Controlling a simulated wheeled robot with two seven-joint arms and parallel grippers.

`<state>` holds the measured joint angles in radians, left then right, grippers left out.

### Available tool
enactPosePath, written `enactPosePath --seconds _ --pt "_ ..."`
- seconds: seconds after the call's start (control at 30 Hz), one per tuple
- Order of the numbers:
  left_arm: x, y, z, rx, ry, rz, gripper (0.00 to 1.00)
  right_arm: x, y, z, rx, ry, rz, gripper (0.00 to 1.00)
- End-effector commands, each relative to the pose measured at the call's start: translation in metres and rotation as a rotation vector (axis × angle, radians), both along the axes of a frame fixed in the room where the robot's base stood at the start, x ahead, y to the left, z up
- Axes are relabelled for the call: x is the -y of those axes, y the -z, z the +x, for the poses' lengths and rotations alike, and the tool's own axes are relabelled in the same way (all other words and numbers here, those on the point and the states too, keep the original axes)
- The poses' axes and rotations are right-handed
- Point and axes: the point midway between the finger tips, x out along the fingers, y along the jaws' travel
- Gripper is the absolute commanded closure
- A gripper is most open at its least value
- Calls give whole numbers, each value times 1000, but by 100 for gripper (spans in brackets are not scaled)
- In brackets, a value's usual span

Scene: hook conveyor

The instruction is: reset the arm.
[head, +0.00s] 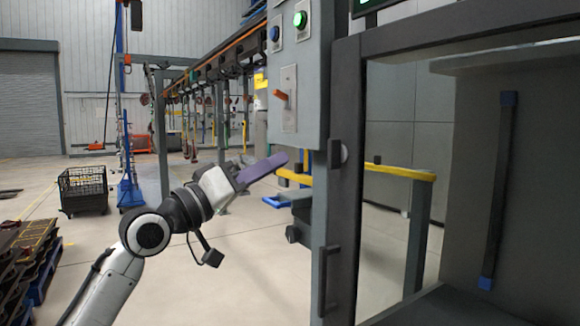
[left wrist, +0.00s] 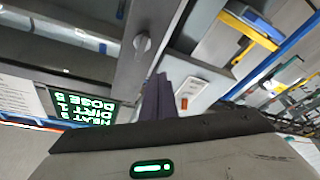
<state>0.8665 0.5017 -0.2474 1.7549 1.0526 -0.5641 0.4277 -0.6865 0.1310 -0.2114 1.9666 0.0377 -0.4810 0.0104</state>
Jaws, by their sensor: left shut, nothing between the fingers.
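My left arm comes in from the lower left in the head view. Its gripper (head: 262,171) is shut and empty, with purple-grey fingers pointing right toward the grey frame post. It is held in the air below the control box. In the left wrist view the shut fingers (left wrist: 158,98) show together in the middle, in front of the grey machine. My right gripper is in neither view.
A grey control box (head: 301,110) carries a green button (head: 299,19) and an orange lever (head: 281,95). A grey post (head: 340,200) and yellow rail (head: 400,172) stand right of my gripper. A black crate (head: 84,190) sits on the floor.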

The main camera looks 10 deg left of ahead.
Motion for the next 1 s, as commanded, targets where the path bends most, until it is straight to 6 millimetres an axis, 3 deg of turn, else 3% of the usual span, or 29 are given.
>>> enactPosePath --seconds 0.2,0.7,0.77,0.87,1.0 --pt "-7 0 -14 1 -2 1 100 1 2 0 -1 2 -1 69" --pt "-6 6 -13 -6 -5 5 100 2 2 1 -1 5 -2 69" --pt "-5 22 -10 -22 -11 13 100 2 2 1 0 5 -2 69" --pt "-1 71 -2 -70 -39 49 100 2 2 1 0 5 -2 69" --pt "6 174 -1 -167 -92 133 100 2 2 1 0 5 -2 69"
